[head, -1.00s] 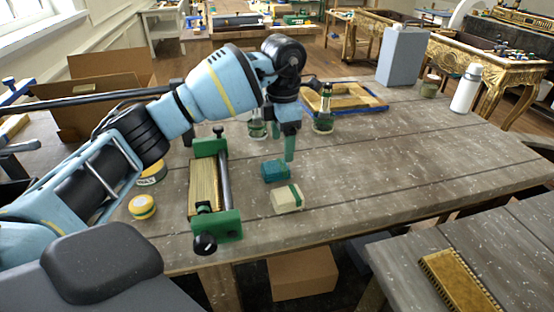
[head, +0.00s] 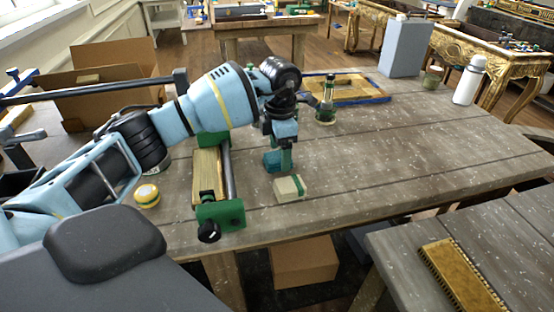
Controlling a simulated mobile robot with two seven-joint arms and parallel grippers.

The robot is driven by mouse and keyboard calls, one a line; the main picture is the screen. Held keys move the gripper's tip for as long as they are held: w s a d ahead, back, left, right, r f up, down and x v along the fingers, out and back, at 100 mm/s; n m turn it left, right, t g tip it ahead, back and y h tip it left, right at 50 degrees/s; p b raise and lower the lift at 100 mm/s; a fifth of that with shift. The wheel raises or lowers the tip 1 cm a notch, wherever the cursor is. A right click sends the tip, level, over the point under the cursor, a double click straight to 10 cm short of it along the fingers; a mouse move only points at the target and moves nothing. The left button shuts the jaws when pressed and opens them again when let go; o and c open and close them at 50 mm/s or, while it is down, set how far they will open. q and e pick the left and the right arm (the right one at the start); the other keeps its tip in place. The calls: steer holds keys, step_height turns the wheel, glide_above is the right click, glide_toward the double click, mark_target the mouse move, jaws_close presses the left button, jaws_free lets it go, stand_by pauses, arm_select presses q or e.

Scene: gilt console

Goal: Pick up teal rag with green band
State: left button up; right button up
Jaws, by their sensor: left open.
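The teal rag (head: 271,163) is a small folded block on the grey wooden table (head: 370,160), partly hidden by my left gripper. My left gripper (head: 285,158) points down at the rag, its green fingers overlapping the rag's right part. It is open. I cannot tell whether the fingers touch the rag or straddle it. The green band is hard to tell from the green fingers. A cream rag with a green band (head: 289,188) lies just in front, nearer me. My right gripper is not in view.
A green-ended clamp frame with a wooden block (head: 207,178) stands left of the rags. A yellow tin (head: 146,196) sits farther left. A green bottle (head: 326,104) and a blue-edged tray (head: 372,98) are behind. The table to the right is clear.

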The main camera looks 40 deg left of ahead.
mark_target(280, 156)
arm_select(q)
steer(key=shift+f, duration=0.6)
steer(key=c, duration=1.1)
steer(key=shift+o, duration=0.2)
steer(key=shift+r, duration=0.15)
step_height(280, 156, up, 10)
